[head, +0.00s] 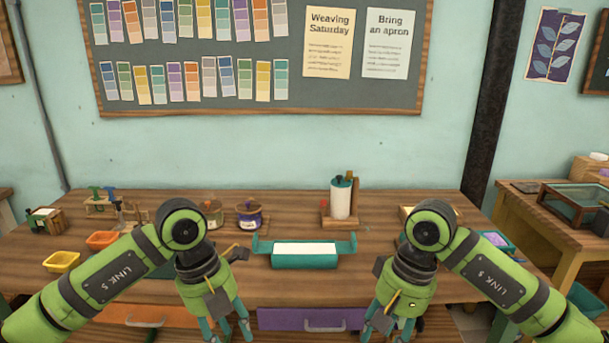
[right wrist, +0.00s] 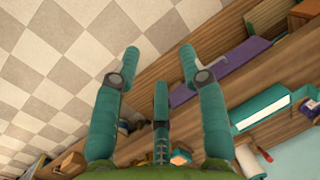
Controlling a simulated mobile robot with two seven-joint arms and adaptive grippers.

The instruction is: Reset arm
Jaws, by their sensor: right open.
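My left gripper (head: 228,331) hangs in front of the workbench's front edge, its teal fingers spread apart and empty; their tips lie near the bottom of the head view. My right gripper (head: 391,332) hangs at the same height to the right, also open. In the right wrist view its fingers (right wrist: 159,66) are spread wide with nothing between them. Both arms are bent and roughly mirror each other. Neither gripper touches anything that I can see.
A teal tray with a white top (head: 304,255) sits mid-bench. Behind stand a white roll on a holder (head: 341,198) and two jars (head: 249,214). Yellow (head: 62,262) and orange (head: 102,240) bins are left. Orange and purple (head: 311,319) drawers face me.

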